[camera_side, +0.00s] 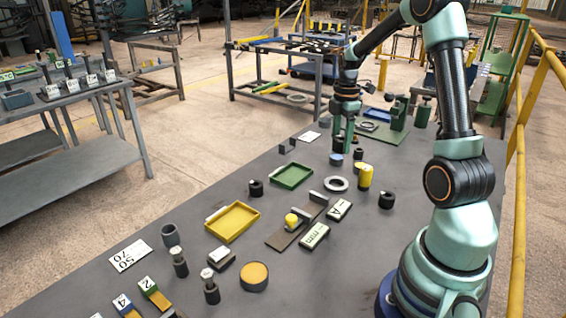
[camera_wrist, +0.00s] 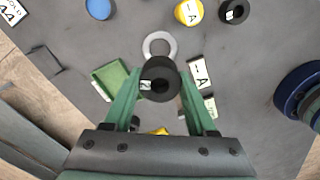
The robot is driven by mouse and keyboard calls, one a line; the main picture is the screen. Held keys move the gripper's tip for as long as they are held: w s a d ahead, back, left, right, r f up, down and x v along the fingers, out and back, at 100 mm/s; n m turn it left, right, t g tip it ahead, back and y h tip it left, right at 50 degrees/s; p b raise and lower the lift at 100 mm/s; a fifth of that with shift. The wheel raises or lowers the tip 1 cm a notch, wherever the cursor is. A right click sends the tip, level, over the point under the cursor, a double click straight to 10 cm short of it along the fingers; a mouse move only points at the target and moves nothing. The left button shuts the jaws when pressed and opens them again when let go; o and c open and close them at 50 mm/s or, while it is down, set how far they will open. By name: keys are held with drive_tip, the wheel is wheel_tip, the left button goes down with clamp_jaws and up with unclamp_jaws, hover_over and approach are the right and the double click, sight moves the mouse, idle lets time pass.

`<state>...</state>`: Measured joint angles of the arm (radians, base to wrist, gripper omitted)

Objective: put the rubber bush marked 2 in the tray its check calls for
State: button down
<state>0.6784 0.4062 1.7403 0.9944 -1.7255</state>
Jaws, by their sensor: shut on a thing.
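My gripper (camera_wrist: 160,88) is shut on a black ring-shaped rubber bush (camera_wrist: 167,69), which has a white mark that I cannot read for certain. A green tray (camera_side: 292,176) lies on the bench and shows left of the bush in the wrist view (camera_wrist: 112,75). A yellow tray (camera_side: 232,222) lies nearer the side camera. A green device (camera_side: 398,118) stands on a plate at the far end; whether it is the check is unclear.
A pale ring (camera_side: 336,184), a yellow cylinder (camera_side: 365,177), a blue disc (camera_side: 336,160) and a black bush (camera_side: 386,200) stand close by. A plate with a yellow knob (camera_side: 292,219) and two labelled blocks lie nearer. A card reads 50 and 70 (camera_side: 130,255).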

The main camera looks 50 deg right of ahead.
wheel_tip(320, 180, up, 8)
drive_tip(key=shift+f, duration=0.1)
drive_tip(key=w+a+n, duration=0.8)
drive_tip(key=w+a, duration=0.2)
drive_tip(key=a, duration=0.4)
drive_tip(key=n, duration=0.7)
hover_over(233, 223)
wheel_tip(233, 223, down, 20)
drive_tip(key=shift+f, duration=0.15)
drive_tip(key=shift+f, duration=0.15)
drive_tip(key=c, duration=0.5)
unclamp_jaws()
